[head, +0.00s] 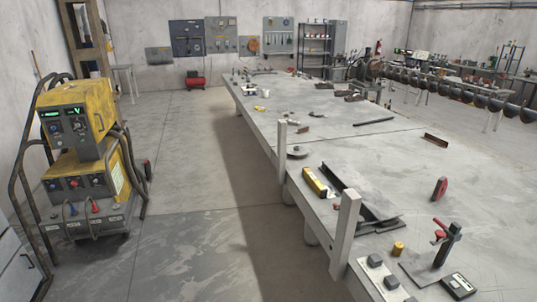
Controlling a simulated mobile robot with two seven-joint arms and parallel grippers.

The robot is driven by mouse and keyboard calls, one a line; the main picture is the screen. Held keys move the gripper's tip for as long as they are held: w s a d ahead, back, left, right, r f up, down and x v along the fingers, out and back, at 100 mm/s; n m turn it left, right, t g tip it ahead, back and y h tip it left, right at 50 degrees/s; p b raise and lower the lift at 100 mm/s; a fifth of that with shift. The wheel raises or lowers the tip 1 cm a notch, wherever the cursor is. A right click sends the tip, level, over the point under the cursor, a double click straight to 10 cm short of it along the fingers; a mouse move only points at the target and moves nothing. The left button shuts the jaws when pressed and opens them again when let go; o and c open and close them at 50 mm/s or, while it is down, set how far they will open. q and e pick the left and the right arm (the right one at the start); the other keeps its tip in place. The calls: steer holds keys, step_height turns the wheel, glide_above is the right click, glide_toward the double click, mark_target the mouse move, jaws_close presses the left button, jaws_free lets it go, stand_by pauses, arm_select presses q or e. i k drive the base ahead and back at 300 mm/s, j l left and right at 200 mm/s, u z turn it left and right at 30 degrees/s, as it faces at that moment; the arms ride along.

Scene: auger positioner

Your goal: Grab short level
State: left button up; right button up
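A short yellow bar-like object (315,182), which looks like the short level, lies near the left edge of the long grey table (340,150). It sits between two upright pale posts and just left of a dark angle-steel piece (350,200). Its markings are too small to read. Neither of my grippers is in view.
Pale posts (282,150) and (346,232) rise at the table's left edge. A clamp stand (445,242), a red object (439,188) and a yellow cylinder (398,248) are on the table's near right. A yellow welding machine (85,150) stands left; the floor between is clear.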

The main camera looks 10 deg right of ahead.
mark_target(321, 191)
steer(key=i+j, duration=0.1)
steer(key=i, duration=1.5)
steer(key=i+j+z, duration=0.1)
steer(key=i+z, duration=0.25)
steer(key=i+j+z, duration=0.2)
steer(key=i+z, duration=0.15)
steer(key=i+j+z, duration=0.35)
steer(key=k+l, duration=0.05)
steer(key=l, duration=0.05)
